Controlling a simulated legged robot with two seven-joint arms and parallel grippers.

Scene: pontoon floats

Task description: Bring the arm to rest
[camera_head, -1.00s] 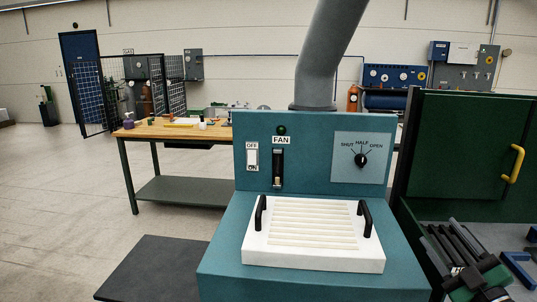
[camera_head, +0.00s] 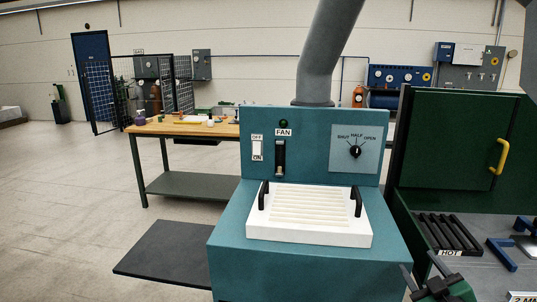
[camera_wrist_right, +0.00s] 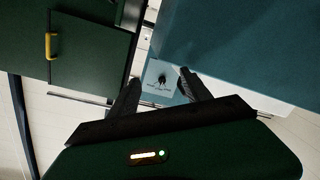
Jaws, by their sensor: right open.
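My right gripper (camera_head: 425,287) is at the bottom edge of the head view, right of the teal fan unit (camera_head: 225,255); only part of it shows. In the wrist view its two dark fingers (camera_wrist_right: 163,92) are spread with nothing between them. The dial knob (camera_head: 356,151) on the fan unit's panel shows beyond them in the wrist view (camera_wrist_right: 163,79), apart from the fingers. My left gripper is in neither view.
A white slatted tray (camera_head: 365,238) with black handles sits on the fan unit. To the right are a green cabinet (camera_head: 450,135) with a yellow handle, a black rack (camera_head: 450,232) labelled HOT, and blue brackets (camera_head: 502,255). A wooden bench (camera_head: 180,128) stands behind left.

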